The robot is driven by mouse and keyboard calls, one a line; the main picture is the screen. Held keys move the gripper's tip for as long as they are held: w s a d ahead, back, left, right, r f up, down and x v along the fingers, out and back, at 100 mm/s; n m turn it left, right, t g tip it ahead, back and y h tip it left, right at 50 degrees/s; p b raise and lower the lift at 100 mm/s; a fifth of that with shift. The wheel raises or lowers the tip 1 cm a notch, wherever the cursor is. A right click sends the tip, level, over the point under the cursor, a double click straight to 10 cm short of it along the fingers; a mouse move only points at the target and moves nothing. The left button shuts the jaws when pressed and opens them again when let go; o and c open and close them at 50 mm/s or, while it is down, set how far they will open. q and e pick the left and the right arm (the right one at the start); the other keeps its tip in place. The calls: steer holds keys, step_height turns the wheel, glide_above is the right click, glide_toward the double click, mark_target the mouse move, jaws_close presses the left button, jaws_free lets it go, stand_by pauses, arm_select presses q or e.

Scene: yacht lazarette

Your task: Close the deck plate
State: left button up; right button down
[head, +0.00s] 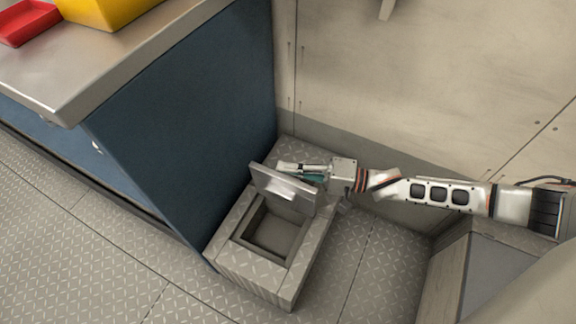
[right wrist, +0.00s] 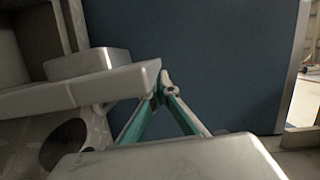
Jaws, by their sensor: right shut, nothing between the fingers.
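The deck plate (head: 284,187) is a grey hinged lid standing raised at the back edge of a low metal box (head: 255,274) with diamond tread. The square opening (head: 272,230) below it is uncovered and looks empty. My right gripper (head: 287,167) is shut and empty, just behind the raised plate near its upper edge. In the right wrist view the gripper's fingertips (right wrist: 164,80) meet beside the plate's edge (right wrist: 120,82); I cannot tell whether they touch it. My left gripper is not in view.
A blue cabinet (head: 190,130) with a metal top (head: 110,60) stands close on the left, holding a red tray (head: 28,24) and a yellow container (head: 105,12). A pale wall (head: 420,80) is behind. The tread floor (head: 90,240) at front left is clear.

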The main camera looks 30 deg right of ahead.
steer(key=s+a+f+n+h+p, duration=0.1)
steer(key=s+a+f+n, duration=0.2)
steer(key=a+f+n, duration=0.1)
steer(key=s+a+f+n+h+p, duration=0.1)
steer(key=s+a+f+n, duration=0.3)
steer(key=a, duration=0.1)
steer(key=s+a+f+n+h+p, duration=0.1)
steer(key=s+a+f+n, duration=0.2)
steer(key=s+a+f, duration=0.1)
steer(key=shift+a+f+n+t+h, duration=0.25)
steer(key=shift+a+n+t+h, duration=0.05)
steer(key=shift+n+h, duration=0.1)
steer(key=shift+a+f, duration=0.1)
steer(key=shift+f, duration=0.15)
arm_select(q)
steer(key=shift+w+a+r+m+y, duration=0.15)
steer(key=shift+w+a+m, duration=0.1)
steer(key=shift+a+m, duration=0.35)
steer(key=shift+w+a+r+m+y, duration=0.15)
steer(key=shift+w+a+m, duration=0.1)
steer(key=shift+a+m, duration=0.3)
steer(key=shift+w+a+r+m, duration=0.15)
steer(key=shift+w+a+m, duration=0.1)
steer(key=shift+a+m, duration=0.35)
arm_select(e)
steer(key=shift+a+f, duration=0.1)
steer(key=shift+f, duration=0.3)
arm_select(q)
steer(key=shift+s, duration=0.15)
